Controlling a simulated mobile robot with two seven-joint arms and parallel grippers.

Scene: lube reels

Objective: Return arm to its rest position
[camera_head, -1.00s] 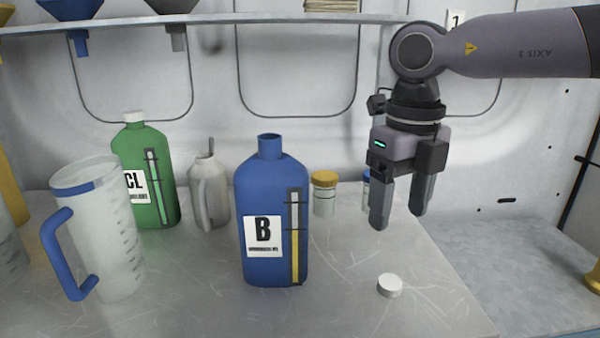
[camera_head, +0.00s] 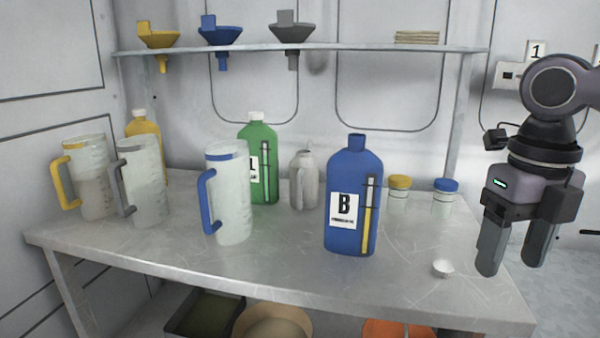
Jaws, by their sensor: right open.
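My right gripper (camera_head: 514,262) hangs at the right side of the head view, fingers pointing down, apart and empty. It is in front of the right end of the metal table (camera_head: 290,262). A small white cap (camera_head: 443,268) lies on the table to its left. The blue bottle B (camera_head: 349,200) stands upright and uncapped further left. My left gripper is not in view.
Blue- (camera_head: 232,195), grey- (camera_head: 142,185) and yellow-handled (camera_head: 95,180) jugs stand on the left. Green (camera_head: 262,150) and yellow (camera_head: 146,128) bottles, a grey container (camera_head: 303,182) and two jars (camera_head: 398,190) stand behind. Funnels (camera_head: 220,33) sit on the shelf (camera_head: 350,47).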

